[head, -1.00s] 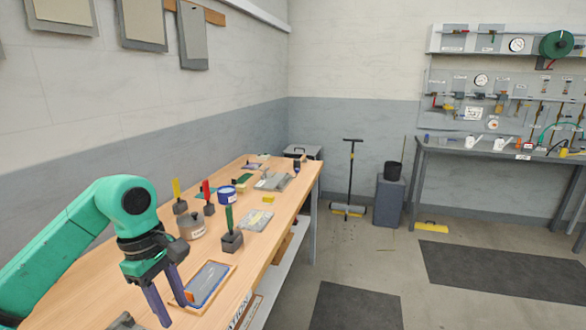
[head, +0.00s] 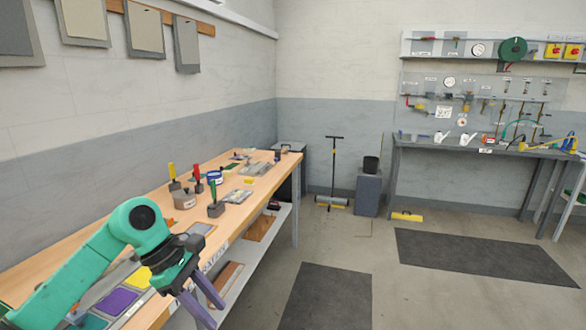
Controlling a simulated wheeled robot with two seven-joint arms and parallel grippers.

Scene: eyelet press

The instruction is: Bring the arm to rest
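My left arm comes in from the lower left, green with a dark gripper. My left gripper (head: 213,313) points down and out past the front edge of the wooden workbench (head: 222,214). Its two purple-grey fingers are apart, with nothing seen between them. My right gripper is not in view.
The bench holds red (head: 197,175) and green (head: 212,191) handled tools, a grey tin (head: 184,200), a blue tin (head: 215,177) and coloured pads, including a purple one (head: 116,301). Dark mats (head: 325,297) lie on open floor. A second bench (head: 480,150) stands at the right.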

